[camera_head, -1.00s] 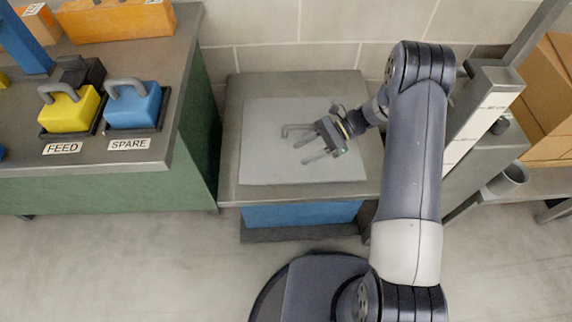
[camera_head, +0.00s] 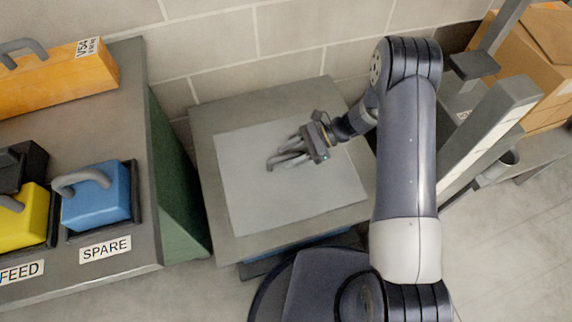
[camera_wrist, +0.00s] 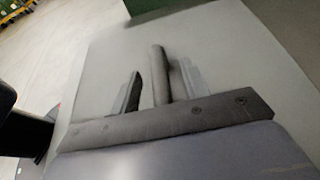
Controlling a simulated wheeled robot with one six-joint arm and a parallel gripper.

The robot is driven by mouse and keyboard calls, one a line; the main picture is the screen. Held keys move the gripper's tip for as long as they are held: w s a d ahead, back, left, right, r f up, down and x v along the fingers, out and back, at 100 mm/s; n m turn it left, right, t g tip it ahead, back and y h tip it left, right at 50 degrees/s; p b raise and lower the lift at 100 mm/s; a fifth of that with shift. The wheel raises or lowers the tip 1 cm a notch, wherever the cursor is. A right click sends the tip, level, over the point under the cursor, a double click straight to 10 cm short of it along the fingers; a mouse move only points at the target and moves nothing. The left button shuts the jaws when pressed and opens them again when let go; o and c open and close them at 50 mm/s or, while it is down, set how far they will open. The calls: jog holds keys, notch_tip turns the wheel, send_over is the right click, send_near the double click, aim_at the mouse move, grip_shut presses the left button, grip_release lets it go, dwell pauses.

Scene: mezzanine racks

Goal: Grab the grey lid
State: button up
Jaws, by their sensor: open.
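The grey lid (camera_head: 315,192) is a flat, light-grey square lying on a darker grey stand. It also fills much of the wrist view (camera_wrist: 215,42). A grey bar-like handle (camera_wrist: 159,72) rises from it. My gripper (camera_head: 283,161) is over the middle of the lid with its jaws open. In the wrist view the handle appears between the two fingers (camera_wrist: 160,88). I cannot tell whether either finger touches it. In the head view the gripper largely hides the handle.
On the left bench (camera_head: 120,262), a blue block with a handle (camera_head: 97,200) sits behind the SPARE label, beside a yellow block (camera_head: 20,228) at FEED. An orange box (camera_head: 60,85) stands behind. A tiled wall backs the stand. Cardboard boxes (camera_head: 535,65) are at right.

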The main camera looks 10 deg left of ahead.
jog(key=shift+s+a+f, duration=0.3)
jog(key=shift+s+a, duration=0.05)
jog(key=shift+a, duration=0.2)
jog(key=shift+c, duration=0.4)
grip_shut()
dwell(0.6)
